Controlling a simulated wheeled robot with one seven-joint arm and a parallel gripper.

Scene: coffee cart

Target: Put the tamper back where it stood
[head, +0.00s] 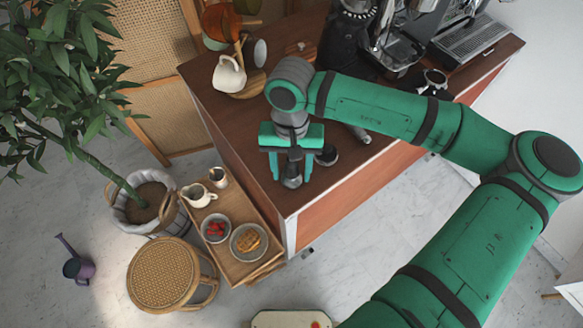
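My gripper (291,170) points down over the front left part of the wooden counter. Its two green fingers are spread apart. A dark object with a rounded, shiny lower end, which looks like the tamper (292,178), shows between the fingers. Gaps seem to show between it and the fingers. Its upper part is hidden by the gripper, and I cannot tell whether it touches the counter. A dark rounded object (327,156) is just right of the right finger, partly hidden. A grey metal piece (361,134) lies further right, partly under my arm.
A black grinder (346,42) and an espresso machine (400,38) stand at the back of the counter (225,115). A white pitcher (229,74) is at back left. Below, a wooden tray (237,268) holds bowls and jugs. The counter's front left corner is clear.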

